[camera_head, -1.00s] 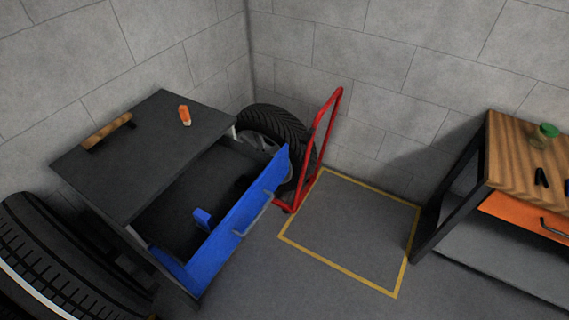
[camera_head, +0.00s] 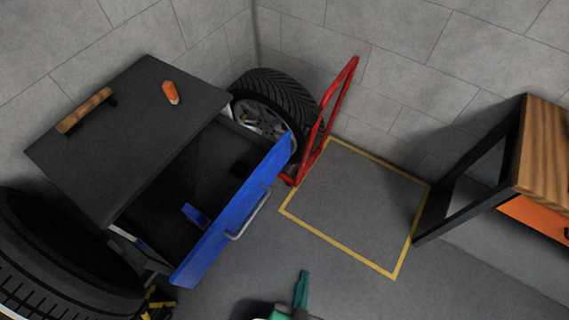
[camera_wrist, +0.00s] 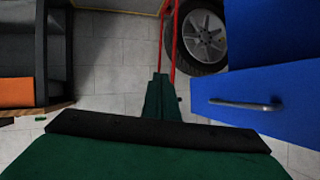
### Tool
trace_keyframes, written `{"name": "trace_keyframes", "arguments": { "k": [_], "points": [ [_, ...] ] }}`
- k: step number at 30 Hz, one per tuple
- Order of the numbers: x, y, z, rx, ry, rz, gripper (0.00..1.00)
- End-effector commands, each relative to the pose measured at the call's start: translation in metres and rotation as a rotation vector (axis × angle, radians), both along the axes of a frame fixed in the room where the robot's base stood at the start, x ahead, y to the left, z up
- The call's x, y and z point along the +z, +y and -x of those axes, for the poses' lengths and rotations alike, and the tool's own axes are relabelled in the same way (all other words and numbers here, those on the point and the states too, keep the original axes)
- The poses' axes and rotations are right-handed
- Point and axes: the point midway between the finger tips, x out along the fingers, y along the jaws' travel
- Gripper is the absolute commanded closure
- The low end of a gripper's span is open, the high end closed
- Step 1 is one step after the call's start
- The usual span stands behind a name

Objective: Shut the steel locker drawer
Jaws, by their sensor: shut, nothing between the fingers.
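The steel locker is a dark grey cabinet (camera_head: 135,130) at the left in the head view. Its drawer with a blue front (camera_head: 232,212) is pulled well out, and a blue piece and a dark piece lie inside it. The drawer has a grey bar handle (camera_head: 249,215). In the wrist view the blue front (camera_wrist: 290,120) and its handle (camera_wrist: 246,104) are at the right. My green gripper (camera_head: 301,290) is at the bottom of the head view, in front of the drawer and apart from it. In the wrist view my gripper (camera_wrist: 160,82) is shut and empty, left of the handle.
A tire (camera_head: 270,105) and a red hand-truck frame (camera_head: 325,120) stand behind the drawer's right end. Another tire (camera_head: 60,260) is at lower left. A wooden-topped bench (camera_head: 540,150) stands at right. The yellow-outlined floor area (camera_head: 355,210) is clear.

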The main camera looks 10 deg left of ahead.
Motion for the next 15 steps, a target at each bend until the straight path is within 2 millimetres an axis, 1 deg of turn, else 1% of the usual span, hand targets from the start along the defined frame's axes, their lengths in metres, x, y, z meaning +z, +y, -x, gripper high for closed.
{"name": "trace_keyframes", "arguments": {
  "k": [1,3,6,9,12,14,15],
  "points": [
    [-0.024,-0.004,-0.011,-0.022,0.037,-0.046,1.0],
    [-0.056,-0.007,-0.023,-0.044,0.099,-0.122,1.0],
    [-0.096,-0.005,-0.041,-0.064,0.182,-0.237,1.0],
    [-0.128,-0.003,-0.062,-0.076,0.255,-0.359,1.0],
    [-0.151,0.0,-0.085,-0.077,0.317,-0.484,1.0],
    [-0.161,0.003,-0.101,-0.069,0.35,-0.563,1.0],
    [-0.165,0.005,-0.111,-0.061,0.368,-0.615,1.0]
  ]
}}
